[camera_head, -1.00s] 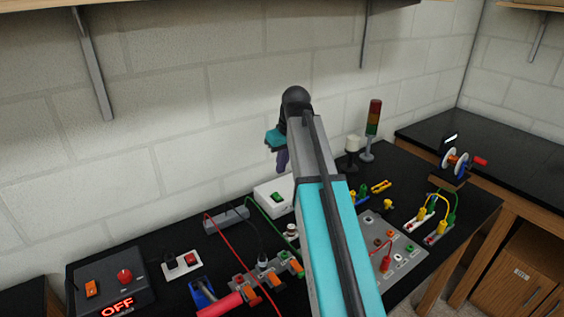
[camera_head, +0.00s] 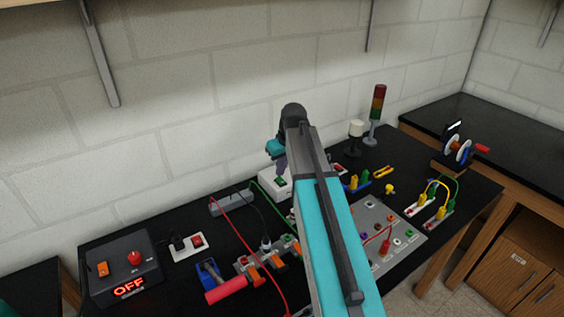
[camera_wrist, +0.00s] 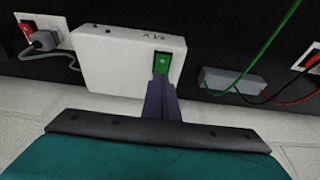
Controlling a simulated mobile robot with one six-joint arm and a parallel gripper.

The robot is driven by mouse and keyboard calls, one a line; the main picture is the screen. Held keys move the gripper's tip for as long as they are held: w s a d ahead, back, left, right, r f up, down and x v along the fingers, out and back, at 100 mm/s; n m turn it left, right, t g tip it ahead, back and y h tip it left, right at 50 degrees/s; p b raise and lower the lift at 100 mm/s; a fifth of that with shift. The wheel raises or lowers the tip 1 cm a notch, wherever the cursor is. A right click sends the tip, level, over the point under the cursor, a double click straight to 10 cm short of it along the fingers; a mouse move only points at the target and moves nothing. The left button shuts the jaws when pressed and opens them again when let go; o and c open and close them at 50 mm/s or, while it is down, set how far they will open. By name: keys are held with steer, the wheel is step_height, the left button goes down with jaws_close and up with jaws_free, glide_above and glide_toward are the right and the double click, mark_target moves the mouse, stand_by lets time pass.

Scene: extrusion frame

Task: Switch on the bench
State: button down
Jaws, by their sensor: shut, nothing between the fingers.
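A white box (camera_head: 268,187) stands at the back of the black bench (camera_head: 330,203), partly hidden by my arm. It carries a green rocker switch (camera_head: 281,181), which shows clearly in the wrist view (camera_wrist: 162,61). My gripper (camera_head: 282,172) is shut and empty, pointing down at this switch. In the wrist view the fingertips (camera_wrist: 160,82) overlap the switch's near edge; I cannot tell whether they press it. A dark control box (camera_head: 120,270) at the front left has an orange switch (camera_head: 102,269), a red knob (camera_head: 134,258) and a lit red "OFF" display (camera_head: 128,286).
A grey strip (camera_head: 230,202) and red and green cables lie left of the white box. A signal tower (camera_head: 377,115) stands at the back right. A grey terminal board (camera_head: 400,233) lies right of my arm.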

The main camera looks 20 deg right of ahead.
steer(key=shift+p+x, duration=0.3)
steer(key=shift+x, duration=0.65)
steer(key=shift+w+f, duration=0.15)
steer(key=shift+f, duration=0.05)
steer(key=shift+s+d, duration=0.15)
steer(key=shift+s, duration=0.7)
steer(key=shift+r, duration=0.15)
steer(key=shift+p+v, duration=1.25)
steer(key=shift+v, duration=0.8)
steer(key=b+v, duration=0.3)
steer(key=v, duration=0.7)
